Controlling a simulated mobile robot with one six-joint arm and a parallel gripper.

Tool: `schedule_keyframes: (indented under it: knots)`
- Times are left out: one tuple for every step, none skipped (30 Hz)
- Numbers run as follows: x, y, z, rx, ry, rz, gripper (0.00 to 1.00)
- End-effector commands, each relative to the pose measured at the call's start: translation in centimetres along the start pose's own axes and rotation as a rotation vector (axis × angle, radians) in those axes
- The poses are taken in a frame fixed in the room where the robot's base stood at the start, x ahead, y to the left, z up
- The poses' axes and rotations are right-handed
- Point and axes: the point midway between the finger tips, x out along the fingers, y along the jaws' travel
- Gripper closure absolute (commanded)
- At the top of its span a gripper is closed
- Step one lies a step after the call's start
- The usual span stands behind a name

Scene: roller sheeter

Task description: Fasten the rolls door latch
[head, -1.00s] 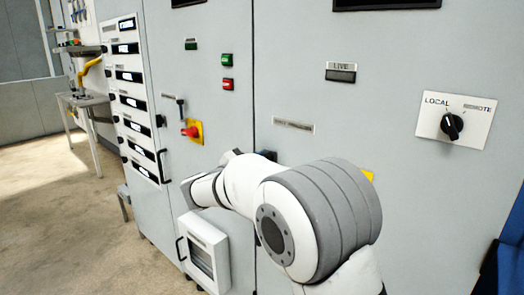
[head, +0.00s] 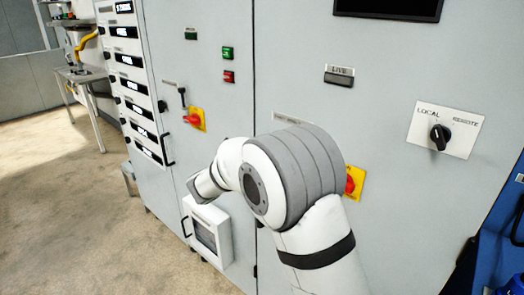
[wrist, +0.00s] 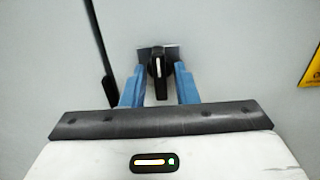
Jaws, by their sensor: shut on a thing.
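In the wrist view my gripper (wrist: 158,82) has its two blue fingers on either side of a black latch handle (wrist: 156,66) on a grey panel. It is shut on this handle. The handle stands upright, with a white stripe running nearly vertically along it. A dark plate shows behind it. No readable label confirms that it is the rolls door latch. In the head view my white and grey arm hides the gripper and the latch.
In the wrist view a long black bar (wrist: 100,50) lies left of the fingers and a yellow sign (wrist: 312,66) at the right edge. In the head view, red knobs on yellow plates (head: 196,119) (head: 355,184), a LOCAL/REMOTE selector (head: 440,137) and a small white box (head: 208,237) surround my arm.

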Motion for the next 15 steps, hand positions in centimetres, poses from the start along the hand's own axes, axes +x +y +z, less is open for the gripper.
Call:
schedule_keyframes:
  knots:
    - [0.04,-0.1,-0.16,-0.008,0.003,-0.003,0.96]
    - [0.04,-0.1,-0.18,-0.011,0.003,-0.003,0.96]
    - [0.04,-0.1,-0.2,-0.013,0.003,-0.003,0.96]
    - [0.05,-0.1,-0.22,-0.013,0.003,-0.003,0.96]
    - [0.05,-0.11,-0.23,-0.014,0.003,-0.003,0.96]
    - [0.05,-0.11,-0.24,-0.014,0.003,-0.003,0.96]
    - [0.05,-0.11,-0.24,-0.014,0.003,-0.003,0.96]
    - [0.05,-0.11,-0.25,-0.014,0.003,-0.003,0.96]
    - [0.05,-0.11,-0.25,-0.014,0.003,-0.003,0.96]
    - [0.05,-0.11,-0.25,-0.014,0.003,-0.003,0.96]
    - [0.05,-0.11,-0.25,-0.014,0.003,-0.003,0.96]
    - [0.05,-0.11,-0.25,-0.013,0.003,-0.003,0.96]
    - [0.05,-0.12,-0.25,-0.013,0.003,-0.003,0.96]
    - [0.05,-0.12,-0.25,-0.013,0.003,-0.003,0.71]
    - [0.05,-0.11,-0.25,-0.013,0.003,-0.003,0.68]
